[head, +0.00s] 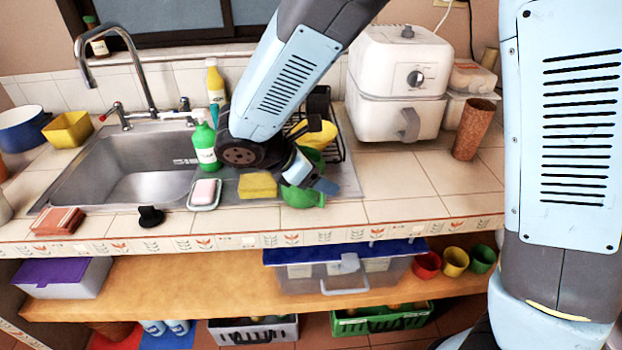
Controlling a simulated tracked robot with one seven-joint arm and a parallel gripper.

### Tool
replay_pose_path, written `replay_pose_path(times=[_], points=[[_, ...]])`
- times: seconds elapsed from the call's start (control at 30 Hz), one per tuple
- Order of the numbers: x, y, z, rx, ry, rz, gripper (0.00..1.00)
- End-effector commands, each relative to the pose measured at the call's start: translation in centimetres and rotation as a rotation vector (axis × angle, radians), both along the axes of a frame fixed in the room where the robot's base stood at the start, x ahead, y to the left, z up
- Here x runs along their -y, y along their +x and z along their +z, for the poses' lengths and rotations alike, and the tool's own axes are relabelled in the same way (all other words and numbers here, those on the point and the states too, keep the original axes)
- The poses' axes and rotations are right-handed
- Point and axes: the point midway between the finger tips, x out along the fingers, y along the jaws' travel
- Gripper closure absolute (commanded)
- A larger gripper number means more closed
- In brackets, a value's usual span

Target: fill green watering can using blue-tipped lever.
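The green watering can (302,197) stands on the drainboard right of the sink, partly hidden behind my gripper. My gripper (312,183) is down at the can, with its light-blue fingers over or beside the can's upper part. Whether the fingers are closed on it cannot be told. The metal faucet (151,90) arches over the left part of the sink (140,180). A red-tipped lever (109,112) is on its left. Another lever (184,105) is on its right; its tip is too small to make out the blue clearly. No water is visible.
A green soap bottle (205,150), a soap dish (205,194) and a yellow sponge (257,186) stand between the sink and the can. A dark dish rack (337,140) is behind the can. A white air fryer (398,85) is at right. The sink basin is empty.

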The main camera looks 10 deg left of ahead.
Motion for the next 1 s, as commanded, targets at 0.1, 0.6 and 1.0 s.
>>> replay_pose_path(times=[0.1, 0.6, 1.0], points=[[0.0, 0.0, 0.0, 0.000, 0.000, 0.000, 0.65], [0.0, 0.0, 0.3, 0.002, 0.001, -0.001, 0.93], [-1.1, -2.6, 6.5, 0.003, 0.005, 0.002, 0.93]])
